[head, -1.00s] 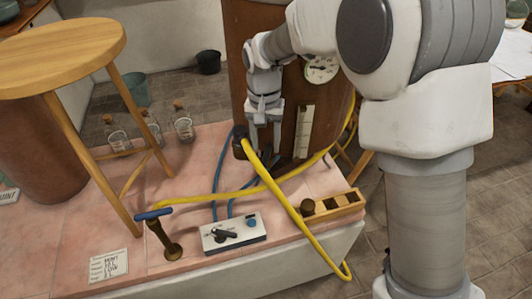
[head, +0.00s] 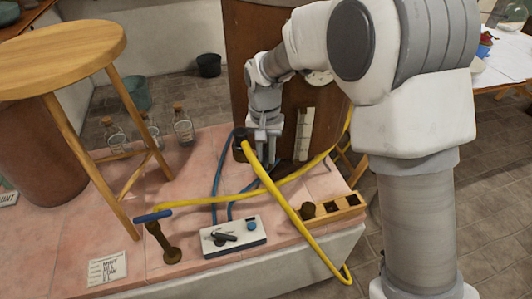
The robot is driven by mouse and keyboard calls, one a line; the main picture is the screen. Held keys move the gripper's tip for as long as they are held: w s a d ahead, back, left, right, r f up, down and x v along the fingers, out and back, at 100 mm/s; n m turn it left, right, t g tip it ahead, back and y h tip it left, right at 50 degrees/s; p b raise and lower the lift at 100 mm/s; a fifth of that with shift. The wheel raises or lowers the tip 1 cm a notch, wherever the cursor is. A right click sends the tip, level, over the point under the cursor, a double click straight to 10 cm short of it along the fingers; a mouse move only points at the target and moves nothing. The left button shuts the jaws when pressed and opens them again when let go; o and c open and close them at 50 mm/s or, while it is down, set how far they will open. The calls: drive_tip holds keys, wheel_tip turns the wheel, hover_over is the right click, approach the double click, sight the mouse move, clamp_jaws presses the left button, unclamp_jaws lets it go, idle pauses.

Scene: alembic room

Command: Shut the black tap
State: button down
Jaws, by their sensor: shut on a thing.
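A black tap (head: 240,146) sits low on the front of the brown wooden column, where the yellow hose starts. My gripper (head: 269,153) is right beside it, pointing down at the column's foot. It is shut on a dark part there, apparently the tap's handle; the fingers hide most of it, so the handle's angle cannot be read.
A yellow hose (head: 290,205) and blue hoses (head: 216,180) cross the pink tiled top (head: 195,205). A white box with knobs (head: 233,237), a blue-handled post (head: 164,240) and a wooden rack (head: 338,207) stand in front. A wooden stool (head: 60,58) stands left.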

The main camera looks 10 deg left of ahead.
drive_tip(key=shift+n, duration=0.3)
drive_tip(key=n, duration=0.1)
drive_tip(key=d+n+p, duration=0.1)
drive_tip(key=n, duration=0.1)
drive_tip(key=shift+w+r+n, duration=0.1)
drive_tip(key=shift+n, duration=0.2)
drive_tip(key=shift+w+d+n+p, duration=0.3)
drive_tip(key=shift+n+p, duration=0.5)
drive_tip(key=shift+n, duration=1.2)
drive_tip(key=shift+w+d+n+p, duration=0.1)
drive_tip(key=shift+w+n+p, duration=0.5)
drive_tip(key=shift+n, duration=1.4)
drive_tip(key=shift+w+d+n+p, duration=0.15)
drive_tip(key=shift+n+p, duration=0.85)
drive_tip(key=shift+n, duration=1.3)
drive_tip(key=c, duration=0.8)
unclamp_jaws()
drive_tip(key=shift+o, duration=0.2)
